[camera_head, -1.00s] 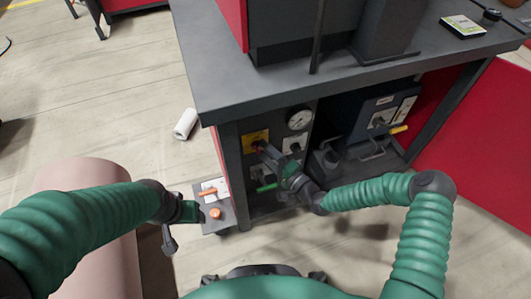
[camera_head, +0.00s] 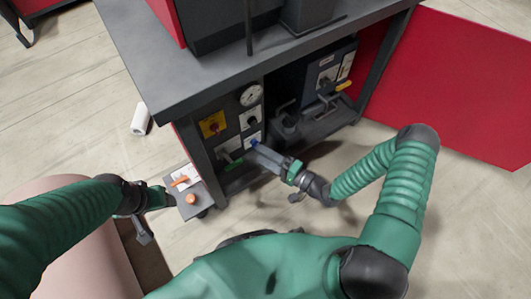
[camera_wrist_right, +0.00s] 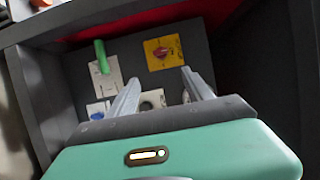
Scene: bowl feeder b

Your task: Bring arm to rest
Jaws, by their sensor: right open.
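My right gripper (camera_head: 256,150) is in front of the control panel under the bench, its fingertips close to the blue knob in the head view. In the right wrist view the right gripper (camera_wrist_right: 160,88) has its two fingers spread, with nothing held between them. The panel has a yellow plate with a red knob (camera_head: 212,125), clear of the fingers. A green handle (camera_head: 234,166) is lower down, and a round gauge (camera_head: 251,95) is above. My left gripper (camera_head: 148,210) hangs at the left beside a small grey box; its fingers are not clear.
The grey bench top (camera_head: 190,75) overhangs the panel. The small grey box (camera_head: 189,212) carries an orange knob and an orange handle. A dark unit with a yellow handle (camera_head: 344,86) stands right of the panel. A white roll (camera_head: 141,118) lies on the floor.

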